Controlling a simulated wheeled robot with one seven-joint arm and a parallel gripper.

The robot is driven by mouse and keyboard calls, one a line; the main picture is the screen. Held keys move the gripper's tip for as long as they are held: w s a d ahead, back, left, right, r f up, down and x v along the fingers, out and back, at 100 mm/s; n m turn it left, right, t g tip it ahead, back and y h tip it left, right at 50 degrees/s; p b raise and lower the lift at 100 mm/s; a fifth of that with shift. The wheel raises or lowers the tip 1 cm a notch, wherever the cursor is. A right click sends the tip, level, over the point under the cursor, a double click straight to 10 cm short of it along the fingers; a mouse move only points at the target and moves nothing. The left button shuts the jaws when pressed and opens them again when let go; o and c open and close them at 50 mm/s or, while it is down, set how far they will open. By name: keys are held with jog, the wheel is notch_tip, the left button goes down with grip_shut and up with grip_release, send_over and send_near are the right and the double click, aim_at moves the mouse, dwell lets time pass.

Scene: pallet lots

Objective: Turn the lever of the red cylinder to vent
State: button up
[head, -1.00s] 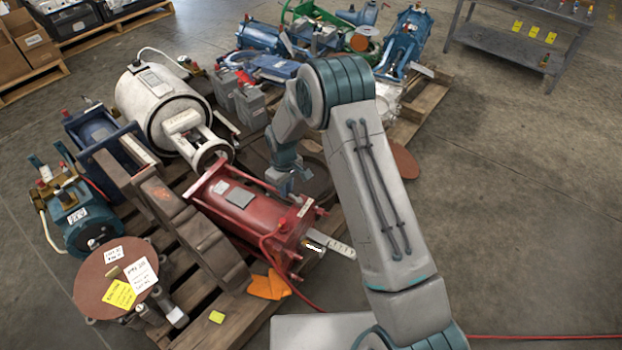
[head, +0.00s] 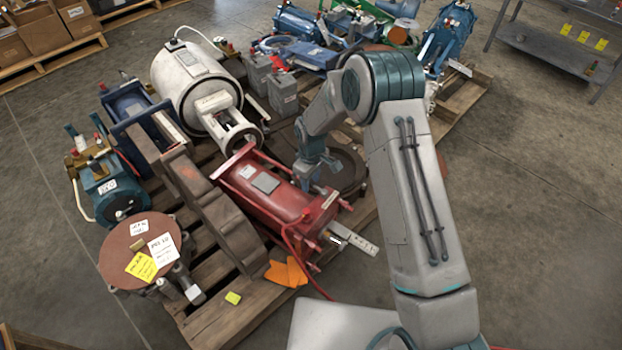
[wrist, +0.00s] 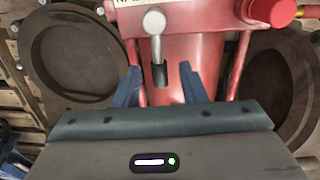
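The red cylinder (head: 268,190) lies on the pallet in the middle of the head view; its red body (wrist: 185,65) also fills the upper middle of the wrist view. The lever (wrist: 156,45) has a round grey pivot and a thin arm with a dark tip, pointing down in the wrist view. My gripper (wrist: 160,84) is open, with one blue finger on each side of the lever's tip and visible gaps to both. In the head view my gripper (head: 314,178) is at the cylinder's far right side, and the lever is hidden there.
A red knob (wrist: 275,12) sits right of the lever. Dark round flanges lie on both sides in the wrist view. A brown cast frame (head: 205,200), a white cylinder (head: 190,80) and an orange cloth (head: 287,272) are close by on the pallet.

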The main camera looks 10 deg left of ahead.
notch_tip(320, 180, up, 14)
jog(key=p, duration=0.4)
jog(key=shift+w, duration=0.15)
jog(key=shift+f, duration=0.1)
dwell(0.3)
jog(key=s+d+r+m+t+p, duration=0.1)
jog(key=s+d+r+m+p, duration=0.3)
jog(key=r, duration=0.6)
jog(key=s+d+r+p, duration=0.2)
jog(key=d+r+p, duration=0.35)
jog(key=r, duration=0.55)
jog(key=s+d+r+m+t+p, duration=0.15)
jog(key=d+r+p, duration=0.35)
jog(key=r, duration=0.5)
jog(key=s+d+r+m+p, duration=0.3)
jog(key=s+d+r+p, duration=0.2)
jog(key=s+r, duration=0.3)
jog(key=s+d+r+m+p, duration=0.4)
jog(key=s+d+r+p, duration=0.1)
jog(key=s+r, duration=0.3)
jog(key=shift+s+d+r+p, duration=0.2)
jog(key=shift+s+d+p, duration=0.2)
jog(key=shift+s, duration=0.4)
